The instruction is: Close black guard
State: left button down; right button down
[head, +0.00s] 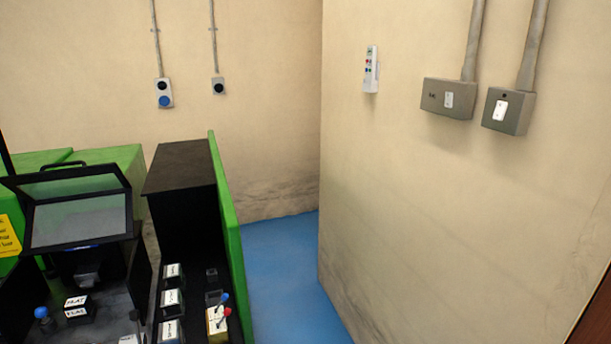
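The black guard (80,216) is at the left of the head view, on the green and black machine. It is a black frame around a clear grey panel, with a black bar along its top edge. It stands raised and tilted, with the dark work area (88,282) open to view below it. Neither of my grippers is in view.
Right of the guard is a black bay with labelled boxes (172,298) and a small box with blue and red knobs (218,318), beside a green side panel (228,235). Blue floor (285,280) is clear beyond it. A beige wall (440,210) fills the right.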

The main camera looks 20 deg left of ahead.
aim_at(11, 182)
jog(key=i+u, duration=0.15)
jog(key=u, duration=0.3)
jog(key=i+l+u, duration=0.1)
jog(key=u, duration=0.35)
jog(key=i+l+u, duration=0.1)
jog(key=u, duration=0.4)
jog(key=l+u, duration=0.3)
jog(key=u, duration=0.15)
jog(key=l+u, duration=0.2)
jog(key=u, duration=0.25)
jog(key=l+u, duration=0.25)
jog(key=u, duration=0.2)
jog(key=l+u, duration=0.25)
jog(key=u, duration=0.2)
jog(key=l+u, duration=0.2)
jog(key=u, duration=0.25)
